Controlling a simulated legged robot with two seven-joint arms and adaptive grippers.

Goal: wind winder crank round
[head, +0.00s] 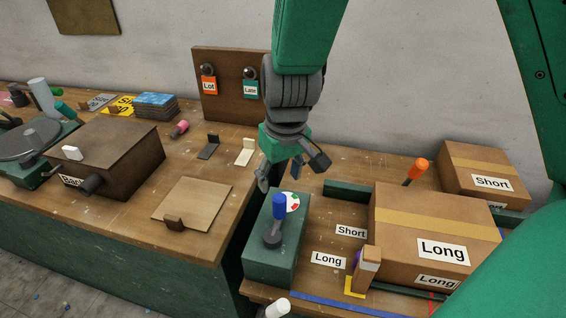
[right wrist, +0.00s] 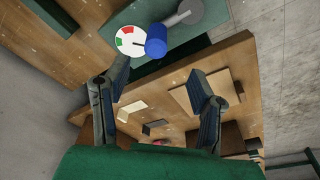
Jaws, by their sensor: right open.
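The winder is a green box (head: 268,264) at the front left of the right-hand bench. Its grey crank arm carries an upright blue handle (head: 279,207), and a round red, green and white dial (head: 292,201) sits beside the handle. In the right wrist view the blue handle (right wrist: 156,46), the dial (right wrist: 131,41) and the grey crank arm (right wrist: 183,15) show beyond the fingers. My right gripper (head: 291,173) is open and empty, above and behind the winder, apart from the handle. Its spread fingers also show in the right wrist view (right wrist: 158,76). My left gripper is out of view.
Cardboard boxes labelled Long (head: 400,236) and Short (head: 480,160) stand right of the winder. An orange-handled lever (head: 417,169) rises behind the Long box. On the left bench are a dark box (head: 112,150) and a flat board (head: 196,202).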

